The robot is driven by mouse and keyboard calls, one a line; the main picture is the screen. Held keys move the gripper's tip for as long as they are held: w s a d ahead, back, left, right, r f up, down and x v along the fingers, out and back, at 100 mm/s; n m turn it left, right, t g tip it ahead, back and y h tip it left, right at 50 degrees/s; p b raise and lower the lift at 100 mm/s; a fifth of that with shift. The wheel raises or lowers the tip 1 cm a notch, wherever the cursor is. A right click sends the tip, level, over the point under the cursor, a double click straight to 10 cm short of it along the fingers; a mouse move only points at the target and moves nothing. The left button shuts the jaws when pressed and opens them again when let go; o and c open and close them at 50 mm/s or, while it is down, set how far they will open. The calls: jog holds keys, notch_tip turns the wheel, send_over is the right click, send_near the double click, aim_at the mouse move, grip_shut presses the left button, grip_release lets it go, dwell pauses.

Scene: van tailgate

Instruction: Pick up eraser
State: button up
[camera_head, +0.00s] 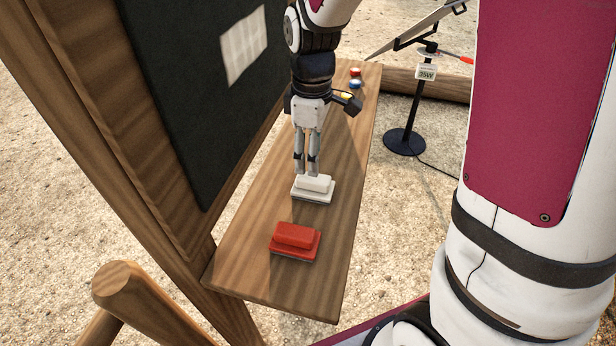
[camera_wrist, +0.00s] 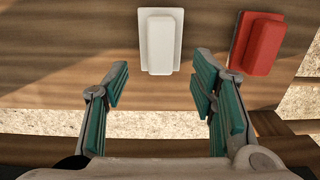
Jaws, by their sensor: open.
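Two erasers lie on a wooden shelf (camera_head: 262,213) below a dark board. The white eraser (camera_head: 314,190) is the farther one in the head view; in the wrist view the white eraser (camera_wrist: 161,42) lies beyond and between the fingertips. The red eraser (camera_head: 295,240) lies nearer the shelf's front end; in the wrist view the red eraser (camera_wrist: 259,44) is at the right. My gripper (camera_head: 306,172) points down at the white eraser, close behind it in the head view. In the wrist view my gripper (camera_wrist: 160,80) is open and empty. Contact with the white eraser cannot be told.
The dark board (camera_head: 205,110) in a wooden frame rises along the shelf's left side. A black stand (camera_head: 405,140) with a 35W label is on the gravel at right. A wooden post (camera_head: 125,290) is at lower left.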

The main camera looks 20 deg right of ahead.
aim_at(313, 185)
jog(key=f, duration=0.7)
jog(key=shift+s+d+f, duration=0.15)
jog(key=shift+s+d, duration=0.05)
grip_shut()
